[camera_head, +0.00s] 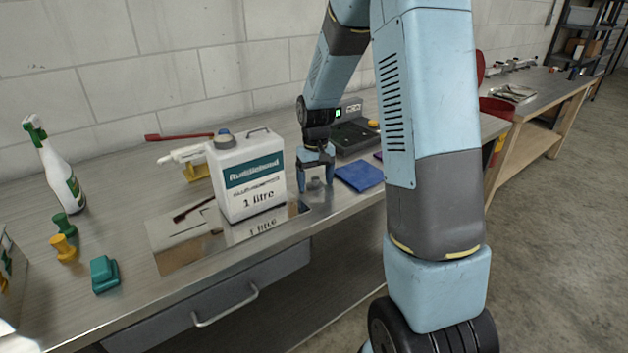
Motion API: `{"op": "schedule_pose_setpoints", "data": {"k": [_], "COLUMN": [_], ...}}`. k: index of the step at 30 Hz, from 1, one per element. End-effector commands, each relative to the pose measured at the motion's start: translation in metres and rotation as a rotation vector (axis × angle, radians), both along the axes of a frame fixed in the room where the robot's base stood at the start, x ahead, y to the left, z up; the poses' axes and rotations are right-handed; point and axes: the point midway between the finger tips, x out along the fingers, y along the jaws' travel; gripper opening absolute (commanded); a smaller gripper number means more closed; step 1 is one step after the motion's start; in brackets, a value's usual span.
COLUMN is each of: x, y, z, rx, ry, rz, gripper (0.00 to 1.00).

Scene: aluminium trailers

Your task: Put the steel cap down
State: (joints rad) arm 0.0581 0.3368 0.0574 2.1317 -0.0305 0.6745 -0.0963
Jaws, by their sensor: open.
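My gripper (315,182) points down over the workbench, just right of the white 1 litre jug (247,174). Its fingers are apart. A small grey metallic shape, which looks like the steel cap (315,184), shows low between the fingers, at or close to the bench top. It is too small to tell whether a finger touches it.
A blue cloth-like square (359,176) lies right of my gripper, with a dark scale-like device (352,134) behind. A spray bottle (58,170) and a teal block (104,273) stand left.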

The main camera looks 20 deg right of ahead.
Motion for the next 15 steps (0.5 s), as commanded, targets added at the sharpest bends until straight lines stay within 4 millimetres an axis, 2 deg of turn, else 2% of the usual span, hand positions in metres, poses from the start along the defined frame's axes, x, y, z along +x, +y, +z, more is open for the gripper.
{"op": "schedule_pose_setpoints", "data": {"k": [8,11,15], "x": [0.000,0.001,0.001], "y": [0.000,0.000,0.000], "z": [0.005,0.016,0.042], "rx": [0.000,0.000,0.000], "ry": [-0.002,-0.003,-0.005], "rz": [0.000,0.000,0.000], "gripper": [0.81,0.81,0.81]}}
